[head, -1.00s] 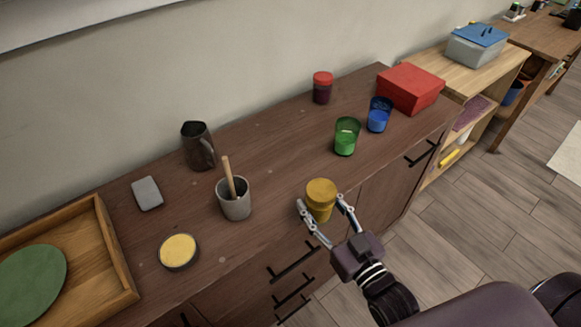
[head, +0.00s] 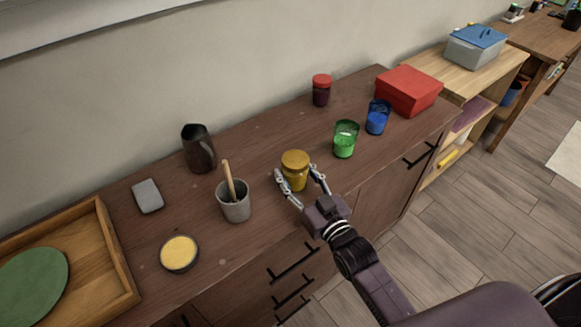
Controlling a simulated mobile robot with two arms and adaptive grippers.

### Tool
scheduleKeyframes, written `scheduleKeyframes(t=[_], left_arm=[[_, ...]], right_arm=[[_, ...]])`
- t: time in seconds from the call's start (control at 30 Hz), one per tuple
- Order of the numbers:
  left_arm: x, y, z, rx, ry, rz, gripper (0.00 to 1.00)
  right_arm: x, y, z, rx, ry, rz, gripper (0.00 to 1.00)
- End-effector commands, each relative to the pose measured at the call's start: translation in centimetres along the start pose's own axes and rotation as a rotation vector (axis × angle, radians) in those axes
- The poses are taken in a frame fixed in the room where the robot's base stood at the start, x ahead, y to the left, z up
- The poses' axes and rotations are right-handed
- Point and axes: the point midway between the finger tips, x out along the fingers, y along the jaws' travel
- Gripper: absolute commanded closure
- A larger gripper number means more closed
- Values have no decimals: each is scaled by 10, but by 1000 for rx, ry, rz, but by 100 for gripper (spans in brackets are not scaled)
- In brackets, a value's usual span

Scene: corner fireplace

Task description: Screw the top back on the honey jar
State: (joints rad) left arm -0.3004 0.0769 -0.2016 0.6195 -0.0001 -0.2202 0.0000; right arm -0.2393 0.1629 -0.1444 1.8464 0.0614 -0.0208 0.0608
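The honey jar (head: 295,180) is a small amber-yellow jar near the front middle of the dark wooden cabinet top. A mustard-yellow round top (head: 295,158) sits on its mouth; I cannot tell whether it is screwed tight. My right gripper (head: 296,172) reaches in from the lower right with one finger on each side of the jar, closed on it. The jar looks upright. Whether its base touches the wood is unclear. My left gripper is out of view.
A grey cup with a wooden stick (head: 234,204) stands left of the jar, near a dark pitcher (head: 197,150) and a yellow-topped round tin (head: 179,252). Green (head: 345,139) and blue (head: 377,118) glasses, a red-lidded jar (head: 321,90) and a red box (head: 409,91) stand to the right.

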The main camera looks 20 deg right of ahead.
Motion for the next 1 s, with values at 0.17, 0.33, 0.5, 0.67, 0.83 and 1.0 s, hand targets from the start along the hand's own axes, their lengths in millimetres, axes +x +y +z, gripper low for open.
scheduleKeyframes(t=[0.17, 0.33, 0.5, 0.67, 0.83, 1.0], left_arm=[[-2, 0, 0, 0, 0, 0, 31], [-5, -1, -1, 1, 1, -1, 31], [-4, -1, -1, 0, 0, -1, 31], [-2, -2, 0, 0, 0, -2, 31], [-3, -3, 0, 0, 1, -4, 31], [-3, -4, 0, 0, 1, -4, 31]], right_arm=[[29, 0, -4, 0, 7, 0, 100], [26, 0, 3, 0, 4, 0, 100], [26, 0, 3, 0, 5, 0, 100], [26, 0, 8, 0, 5, 0, 100], [26, 0, 8, 0, 1, 0, 35], [26, 0, 8, 0, 1, 0, 35]])
